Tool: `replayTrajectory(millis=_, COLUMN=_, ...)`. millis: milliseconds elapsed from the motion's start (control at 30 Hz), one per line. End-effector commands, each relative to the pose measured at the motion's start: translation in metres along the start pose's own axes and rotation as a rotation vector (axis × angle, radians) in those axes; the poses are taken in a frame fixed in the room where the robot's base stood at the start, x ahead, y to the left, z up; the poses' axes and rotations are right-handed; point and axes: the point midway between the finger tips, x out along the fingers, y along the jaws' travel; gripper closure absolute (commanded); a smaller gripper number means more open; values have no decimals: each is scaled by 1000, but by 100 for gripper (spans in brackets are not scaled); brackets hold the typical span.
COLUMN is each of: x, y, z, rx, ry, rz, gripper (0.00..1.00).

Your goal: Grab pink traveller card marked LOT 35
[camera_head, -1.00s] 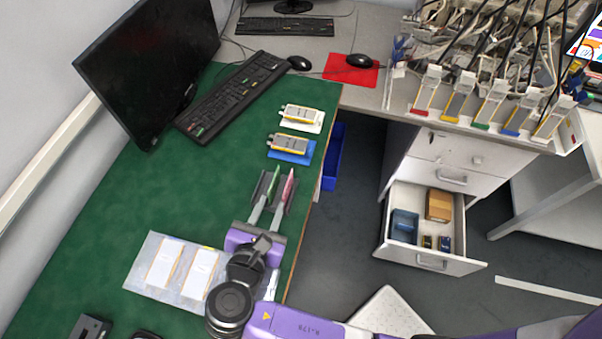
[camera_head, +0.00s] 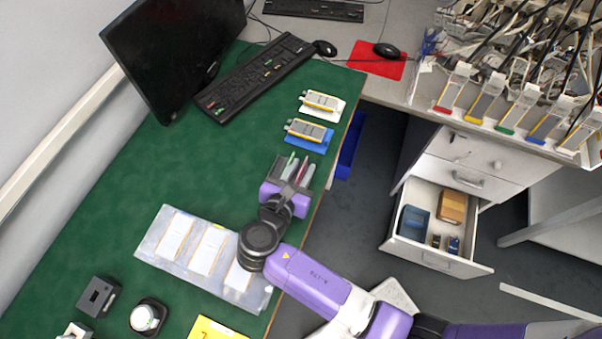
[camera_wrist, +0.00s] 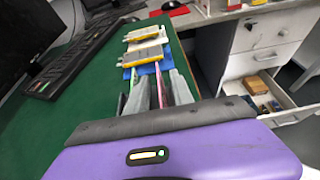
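The pink card (camera_head: 301,171) stands upright in a dark grey rack (camera_head: 281,164) near the right edge of the green bench. A green card (camera_head: 290,160) stands just left of it. My gripper (camera_head: 297,173) reaches into the rack from the front. In the wrist view, my gripper's grey fingers (camera_wrist: 160,92) are apart, with the pink card (camera_wrist: 158,82) between them and the green card (camera_wrist: 133,78) outside to the left. I see gaps beside the pink card, so the fingers do not look closed on it. No lot marking is readable.
Behind the rack lie yellow-edged cells on a blue holder (camera_head: 321,141) and a white holder (camera_head: 332,113). A pale tray (camera_head: 150,247) with white pouches lies left of my arm. A monitor (camera_head: 170,50) and keyboard (camera_head: 255,75) stand behind. An open drawer (camera_head: 432,250) is right.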

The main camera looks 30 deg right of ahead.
Motion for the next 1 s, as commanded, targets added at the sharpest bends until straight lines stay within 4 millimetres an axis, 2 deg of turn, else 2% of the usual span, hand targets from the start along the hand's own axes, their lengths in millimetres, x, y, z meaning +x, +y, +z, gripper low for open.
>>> replayTrajectory(millis=133, x=0, y=0, z=0, rx=0, ry=0, rz=0, gripper=72)
replayTrajectory(millis=300, x=0, y=0, z=0, rx=0, ry=0, rz=0, gripper=100)
replayTrajectory(millis=767, x=-1, y=0, z=1, rx=0, ry=0, rz=0, gripper=100)
replayTrajectory(millis=1000, x=-10, y=0, z=22, rx=3, ry=-1, rz=1, gripper=100)
